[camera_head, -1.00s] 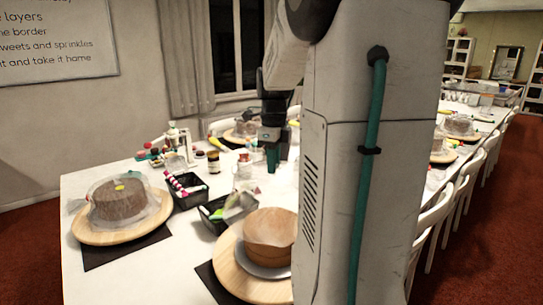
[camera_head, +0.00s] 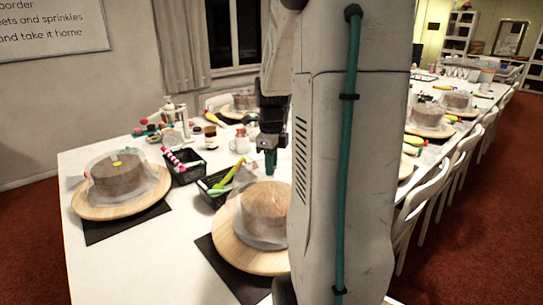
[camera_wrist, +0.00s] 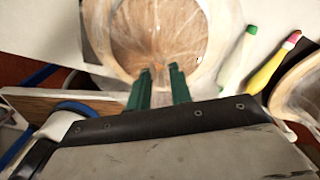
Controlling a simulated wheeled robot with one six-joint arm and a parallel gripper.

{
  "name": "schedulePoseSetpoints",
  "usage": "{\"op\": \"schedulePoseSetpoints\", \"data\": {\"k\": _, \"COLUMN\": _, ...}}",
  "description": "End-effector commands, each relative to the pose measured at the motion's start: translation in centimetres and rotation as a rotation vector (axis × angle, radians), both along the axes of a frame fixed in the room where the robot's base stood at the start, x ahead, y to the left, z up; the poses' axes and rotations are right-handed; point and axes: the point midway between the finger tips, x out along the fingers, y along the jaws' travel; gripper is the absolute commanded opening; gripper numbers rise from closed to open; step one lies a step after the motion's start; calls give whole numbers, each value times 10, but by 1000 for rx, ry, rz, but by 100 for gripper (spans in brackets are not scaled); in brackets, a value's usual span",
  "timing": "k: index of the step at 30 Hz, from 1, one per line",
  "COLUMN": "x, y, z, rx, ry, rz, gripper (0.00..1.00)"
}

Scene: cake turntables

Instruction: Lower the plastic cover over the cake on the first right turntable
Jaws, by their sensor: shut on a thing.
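The cake (camera_head: 266,204) stands on a round wooden turntable (camera_head: 231,243) at the near edge of the table, partly hidden by my arm. A clear plastic cover (camera_head: 247,232) shows as a hazy film around the cake. In the wrist view the cake (camera_wrist: 150,35) is seen from above, with the cover's pale edge (camera_wrist: 203,65) around it. My gripper (camera_head: 270,166) is above the cake, its green fingers pointing down. In the wrist view the gripper (camera_wrist: 160,72) is shut on the cover at the cake's near side; the pinched film itself is hard to make out.
A second covered cake (camera_head: 119,178) stands on a turntable at the left. Black baskets (camera_head: 184,168) with piping tools lie between the two. In the wrist view, bottles (camera_wrist: 268,70) lie to the right of the cake. White chairs (camera_head: 425,205) line the table's right side.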

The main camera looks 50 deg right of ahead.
Motion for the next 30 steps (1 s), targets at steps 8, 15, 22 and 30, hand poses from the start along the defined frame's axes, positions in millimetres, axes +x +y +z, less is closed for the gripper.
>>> {"op": "schedulePoseSetpoints", "data": {"k": 8, "x": 0, "y": 0, "z": -26, "rx": 2, "ry": 2, "rz": 0, "gripper": 0}}
{"op": "schedulePoseSetpoints", "data": {"k": 15, "x": 0, "y": 0, "z": -41, "rx": 1, "ry": 1, "rz": 0, "gripper": 0}}
{"op": "schedulePoseSetpoints", "data": {"k": 22, "x": 0, "y": 0, "z": -47, "rx": 1, "ry": 0, "rz": 0, "gripper": 0}}
{"op": "schedulePoseSetpoints", "data": {"k": 30, "x": 0, "y": 0, "z": -47, "rx": 0, "ry": 0, "rz": 0, "gripper": 0}}
